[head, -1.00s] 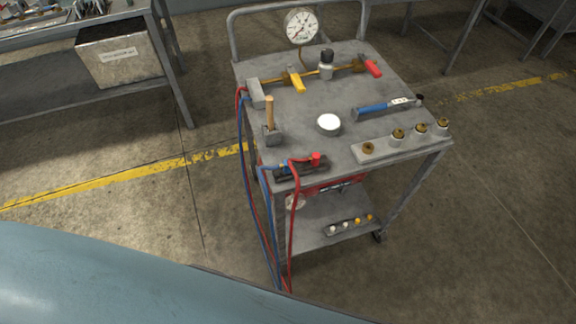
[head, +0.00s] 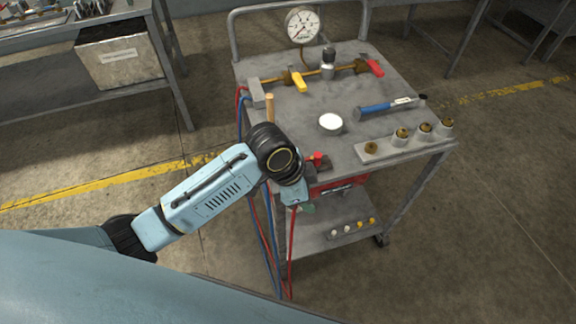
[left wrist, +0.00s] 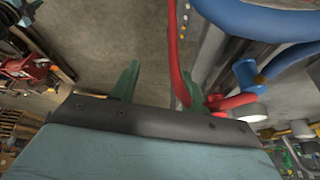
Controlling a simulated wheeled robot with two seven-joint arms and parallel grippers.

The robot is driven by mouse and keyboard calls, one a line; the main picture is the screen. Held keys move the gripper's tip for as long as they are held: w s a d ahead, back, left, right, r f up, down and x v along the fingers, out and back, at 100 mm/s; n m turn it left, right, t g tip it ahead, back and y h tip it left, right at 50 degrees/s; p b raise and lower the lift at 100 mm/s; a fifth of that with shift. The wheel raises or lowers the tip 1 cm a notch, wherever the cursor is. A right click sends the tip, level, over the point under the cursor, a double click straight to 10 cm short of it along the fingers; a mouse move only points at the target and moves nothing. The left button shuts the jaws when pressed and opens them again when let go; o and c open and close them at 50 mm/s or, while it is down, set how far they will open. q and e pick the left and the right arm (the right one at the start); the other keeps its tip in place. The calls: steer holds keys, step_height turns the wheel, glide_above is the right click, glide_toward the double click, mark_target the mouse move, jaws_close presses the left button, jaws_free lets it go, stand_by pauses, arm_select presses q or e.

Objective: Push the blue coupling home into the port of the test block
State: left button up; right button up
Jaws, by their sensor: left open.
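My left arm reaches over the near left corner of the cart. In the left wrist view the blue coupling (left wrist: 246,74) is right of the right finger, outside the gap. A red coupling (left wrist: 234,102) is just below it, close to that finger.
The cart top (head: 350,100) carries a pressure gauge (head: 302,25), a blue-handled tool (head: 385,106), a white-topped round part (head: 330,122) and several brass fittings on a strip (head: 400,145). Red and blue hoses (head: 268,240) hang down the cart's left side, close to my gripper.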

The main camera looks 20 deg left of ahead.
arm_select(q)
steer(key=w+a+r+m+g+y, duration=0.1)
steer(key=w+a+r+m+y, duration=0.1)
steer(key=r, duration=0.5)
steer(key=w+a+r+m+g+y, duration=0.1)
steer(key=w+a+r+m+y, duration=0.1)
steer(key=r+m, duration=0.4)
steer(key=shift+w+a+r+m, duration=0.4)
steer(key=shift+w+a+r, duration=0.3)
steer(key=shift+w, duration=0.25)
arm_select(e)
steer(key=shift+f, duration=0.25)
arm_select(q)
step_height(320, 180, down, 7)
steer(key=shift+f+b, duration=0.2)
steer(key=shift+b, duration=0.7)
steer(key=shift+f, duration=0.4)
arm_select(e)
steer(key=shift+w+d+f, duration=0.1)
steer(key=shift+d+f, duration=0.55)
steer(key=shift+d, duration=0.25)
